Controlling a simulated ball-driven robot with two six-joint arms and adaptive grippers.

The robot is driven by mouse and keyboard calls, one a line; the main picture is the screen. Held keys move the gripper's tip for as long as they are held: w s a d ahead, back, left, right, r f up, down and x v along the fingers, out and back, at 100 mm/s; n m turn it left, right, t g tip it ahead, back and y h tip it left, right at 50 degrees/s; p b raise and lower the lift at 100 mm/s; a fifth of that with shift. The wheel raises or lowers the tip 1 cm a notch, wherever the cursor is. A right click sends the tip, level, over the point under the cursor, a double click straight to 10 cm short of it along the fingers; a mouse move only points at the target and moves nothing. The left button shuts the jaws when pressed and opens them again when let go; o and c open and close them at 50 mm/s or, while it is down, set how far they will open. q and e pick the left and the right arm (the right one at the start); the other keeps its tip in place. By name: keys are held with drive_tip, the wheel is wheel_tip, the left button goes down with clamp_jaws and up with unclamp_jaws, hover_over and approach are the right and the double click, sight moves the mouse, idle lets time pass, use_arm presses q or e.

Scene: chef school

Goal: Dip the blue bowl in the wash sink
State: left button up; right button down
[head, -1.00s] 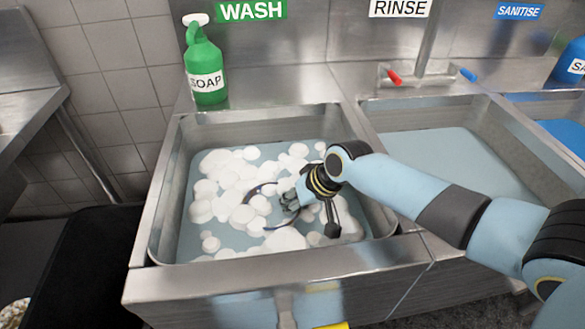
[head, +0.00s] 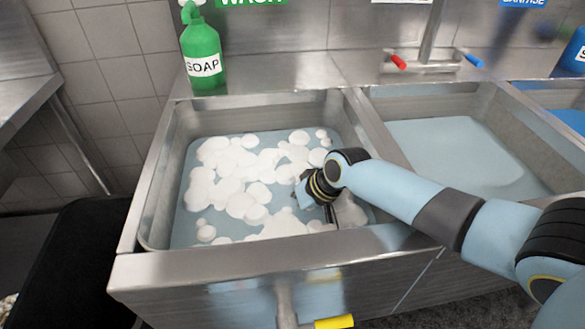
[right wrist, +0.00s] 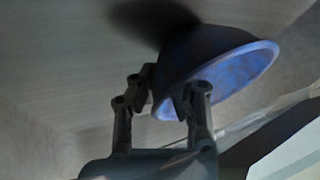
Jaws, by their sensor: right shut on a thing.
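The wash sink (head: 141,220) is the left basin in the head view, with water and white suds in it. My right gripper (right wrist: 165,90) reaches down into this basin, and its fingers are under the suds in the head view. In the right wrist view its fingers are shut on the rim of the blue bowl (right wrist: 240,72). The bowl is tilted, with its blue inside partly facing the camera. In the head view the bowl is hidden beneath the water and suds. My left gripper is not in view.
A green soap bottle (head: 203,58) stands behind the wash sink. The rinse basin (head: 455,150) with clear water lies to the right, with a red and blue tap (head: 430,62) behind it. A metal wall (head: 395,150) divides the two basins. A dark surface is at the lower left.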

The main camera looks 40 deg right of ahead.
drive_tip(key=shift+s+a+f, duration=0.1)
drive_tip(key=shift+s+f, duration=0.05)
drive_tip(key=shift+f, duration=0.15)
drive_tip(key=shift+a, duration=0.15)
drive_tip(key=shift+a, duration=0.2)
drive_tip(key=shift+f, duration=0.1)
drive_tip(key=shift+a, duration=0.1)
drive_tip(key=shift+d, duration=0.4)
idle(0.4)
drive_tip(key=shift+a+p, duration=0.2)
drive_tip(key=shift+p, duration=0.15)
drive_tip(key=shift+w+a, duration=0.1)
drive_tip(key=shift+w, duration=0.1)
drive_tip(key=shift+w+a, duration=0.1)
